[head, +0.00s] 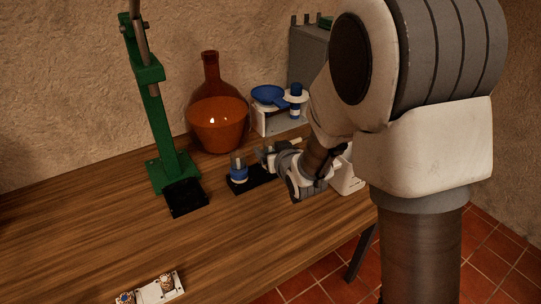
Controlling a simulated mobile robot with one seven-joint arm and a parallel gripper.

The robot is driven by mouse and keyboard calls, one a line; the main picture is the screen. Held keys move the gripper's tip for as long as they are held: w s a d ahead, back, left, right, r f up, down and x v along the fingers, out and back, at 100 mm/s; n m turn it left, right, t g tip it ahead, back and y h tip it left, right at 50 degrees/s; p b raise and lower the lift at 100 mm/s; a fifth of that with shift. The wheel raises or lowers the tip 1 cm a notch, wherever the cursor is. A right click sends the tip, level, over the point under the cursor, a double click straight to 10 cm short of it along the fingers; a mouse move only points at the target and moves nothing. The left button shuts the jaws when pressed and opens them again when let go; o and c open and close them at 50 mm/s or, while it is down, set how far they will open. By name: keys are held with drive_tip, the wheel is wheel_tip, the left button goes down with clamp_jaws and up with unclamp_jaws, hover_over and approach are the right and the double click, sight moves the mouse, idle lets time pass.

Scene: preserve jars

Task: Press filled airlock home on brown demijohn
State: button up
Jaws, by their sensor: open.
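The brown demijohn (211,73) stands upright at the back of the wooden table, with a narrow neck and a wide, brighter orange lower body. No airlock shows on its mouth. A small clear cylinder with a blue band (239,172), possibly the airlock, stands upright on a black mat in front of the demijohn. Whether it holds liquid is too small to tell. My gripper (262,155) is open, low over the table just right of the cylinder. The fingers are small and dark, and I cannot tell whether they touch it.
A green lever press (160,120) with a black base pad (187,197) stands left of the demijohn. A white stand (270,124) with a blue dish (269,95) and a blue-topped piece (296,91) is at the right. A white strip (153,290) lies in front. The table's left half is mostly clear.

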drive_tip(key=shift+x, duration=1.9)
drive_tip(key=shift+a, duration=0.15)
clamp_jaws()
